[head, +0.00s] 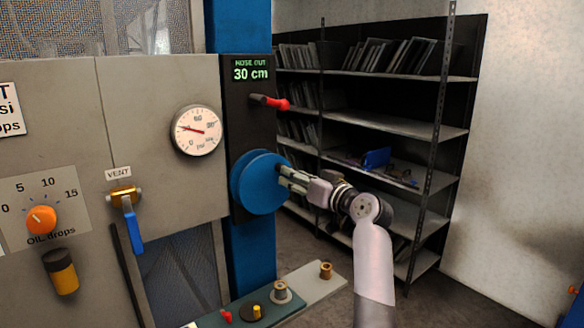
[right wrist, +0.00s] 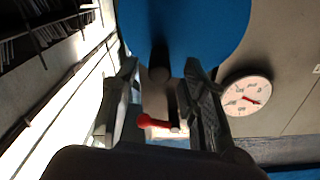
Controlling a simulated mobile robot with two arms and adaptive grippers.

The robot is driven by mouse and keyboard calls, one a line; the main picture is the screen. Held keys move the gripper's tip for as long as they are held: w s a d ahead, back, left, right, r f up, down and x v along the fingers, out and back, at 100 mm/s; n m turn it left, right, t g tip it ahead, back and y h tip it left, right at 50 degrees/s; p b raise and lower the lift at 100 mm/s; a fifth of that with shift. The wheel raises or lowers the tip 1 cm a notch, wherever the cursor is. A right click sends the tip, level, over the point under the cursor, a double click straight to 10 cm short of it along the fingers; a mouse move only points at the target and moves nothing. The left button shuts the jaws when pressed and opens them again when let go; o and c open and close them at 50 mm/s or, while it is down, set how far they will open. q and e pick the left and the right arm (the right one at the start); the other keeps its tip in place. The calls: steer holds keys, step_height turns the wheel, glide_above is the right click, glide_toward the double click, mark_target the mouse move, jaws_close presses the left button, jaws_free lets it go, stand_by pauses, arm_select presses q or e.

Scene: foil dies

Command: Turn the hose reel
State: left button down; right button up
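The hose reel (head: 258,184) is a round blue disc on the black panel (head: 237,118) of a blue post. It also fills the top of the right wrist view (right wrist: 195,35). My right gripper (head: 284,177) is at the reel's right side. In the right wrist view my right gripper (right wrist: 160,68) has its fingers apart, with a dark knob (right wrist: 159,75) between them and gaps on both sides. Whether a finger touches the knob is unclear. The display (head: 250,69) above reads "HOSE OUT 30 cm". My left gripper is not in view.
A red-tipped lever (head: 270,102) sticks out above the reel. A pressure gauge (head: 197,130) and a blue-handled vent valve (head: 131,220) are to the left. A shelf rack (head: 400,125) stands behind my right arm. Small parts stand on the low bench (head: 240,308).

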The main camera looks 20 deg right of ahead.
steer(key=shift+p+x, duration=0.3)
steer(key=shift+x, duration=0.85)
jaws_close()
